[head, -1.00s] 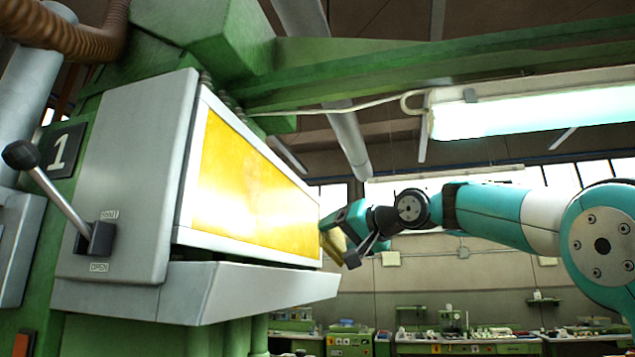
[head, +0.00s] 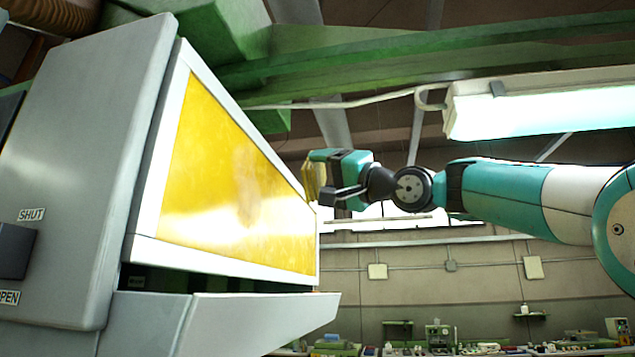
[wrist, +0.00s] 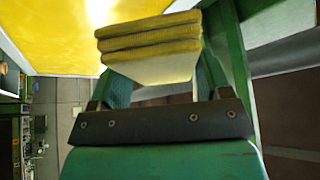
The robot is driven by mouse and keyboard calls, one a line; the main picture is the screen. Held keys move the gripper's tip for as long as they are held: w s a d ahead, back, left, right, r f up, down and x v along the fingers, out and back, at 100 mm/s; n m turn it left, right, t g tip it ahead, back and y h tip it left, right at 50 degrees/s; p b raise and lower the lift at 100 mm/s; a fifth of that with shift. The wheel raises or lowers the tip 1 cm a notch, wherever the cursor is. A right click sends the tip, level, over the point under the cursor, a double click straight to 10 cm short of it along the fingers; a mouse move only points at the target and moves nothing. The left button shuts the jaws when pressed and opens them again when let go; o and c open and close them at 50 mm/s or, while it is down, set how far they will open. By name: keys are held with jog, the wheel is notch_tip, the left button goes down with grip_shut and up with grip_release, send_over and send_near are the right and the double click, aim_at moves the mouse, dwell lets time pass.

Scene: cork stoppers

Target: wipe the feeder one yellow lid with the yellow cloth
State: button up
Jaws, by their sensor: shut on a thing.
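The feeder one yellow lid (head: 225,185) is a glossy yellow panel in a white frame, on the left of the head view. A faint darker smudge shows near its middle. It also fills the upper left of the wrist view (wrist: 55,35). My gripper (head: 327,187) is shut on the folded yellow cloth (head: 313,181), at the upper right end of the lid. In the wrist view the cloth (wrist: 150,38) shows as stacked yellow layers in front of the fingers, beside the lid's edge. I cannot tell whether the cloth touches the lid.
A grey housing (head: 80,170) with SHUT and OPEN labels stands left of the lid. A grey tray-like ledge (head: 250,320) juts out below it. Green beams (head: 420,60) and a lit lamp (head: 540,105) hang above. Open room lies right of the lid, below my arm.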

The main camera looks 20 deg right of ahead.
aim_at(270, 207)
jog(key=shift+w+a+p, duration=0.25)
jog(key=shift+w+a, duration=0.3)
jog(key=shift+a, duration=0.25)
jog(key=shift+w+a+p, duration=0.2)
jog(key=shift+w+a, duration=0.35)
jog(key=shift+a, duration=0.2)
jog(key=shift+w+a+p, duration=0.25)
jog(key=shift+w+a, duration=0.3)
jog(key=shift+a, duration=0.25)
jog(key=shift+w+a, duration=0.55)
jog(key=shift+a, duration=0.15)
